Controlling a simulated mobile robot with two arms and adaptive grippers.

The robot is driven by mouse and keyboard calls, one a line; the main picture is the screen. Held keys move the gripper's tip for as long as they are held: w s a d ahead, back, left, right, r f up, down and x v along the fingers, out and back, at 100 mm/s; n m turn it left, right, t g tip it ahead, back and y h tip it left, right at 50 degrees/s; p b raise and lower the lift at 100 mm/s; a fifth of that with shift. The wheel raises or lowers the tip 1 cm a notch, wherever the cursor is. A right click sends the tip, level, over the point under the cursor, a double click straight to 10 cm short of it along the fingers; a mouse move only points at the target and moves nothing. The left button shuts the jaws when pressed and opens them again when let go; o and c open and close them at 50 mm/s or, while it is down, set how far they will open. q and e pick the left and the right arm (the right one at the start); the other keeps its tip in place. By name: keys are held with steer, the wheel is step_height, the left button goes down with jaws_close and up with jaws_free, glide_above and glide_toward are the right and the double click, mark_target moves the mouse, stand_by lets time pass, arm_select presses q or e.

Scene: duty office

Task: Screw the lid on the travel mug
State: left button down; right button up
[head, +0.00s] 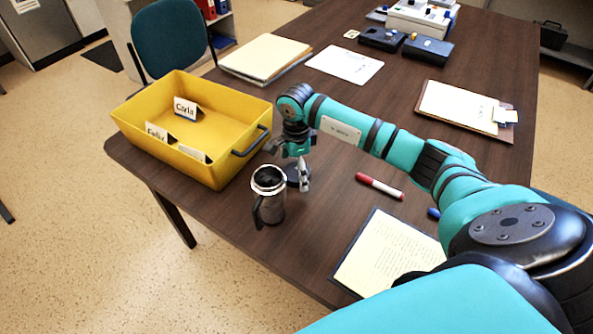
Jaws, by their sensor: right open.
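The travel mug (271,208) stands upright near the table's front left edge. It has a dark body, a handle toward the front left and a pale rim around a dark top. I cannot tell for sure whether that top is an open mouth. My right gripper (288,167) is open just behind the mug, pointing down, its fingers apart. A small dark, round thing (292,180), possibly the lid, shows low by the fingers, partly hidden by them. I cannot tell whether they touch it. My left gripper is not in view.
A yellow crate (150,137) with name cards stands left of the mug. A red marker (380,187) and a written sheet (385,255) lie to the right. Folders (265,57), a white sheet (345,63) and a clipboard (463,108) lie farther back. Bare tabletop lies between mug and sheet.

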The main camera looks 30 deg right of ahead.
mark_target(296, 171)
steer(key=shift+f, duration=0.45)
steer(key=c, duration=1.2)
step_height(296, 171, up, 10)
steer(key=shift+r+b, duration=0.1)
steer(key=shift+b, duration=0.3)
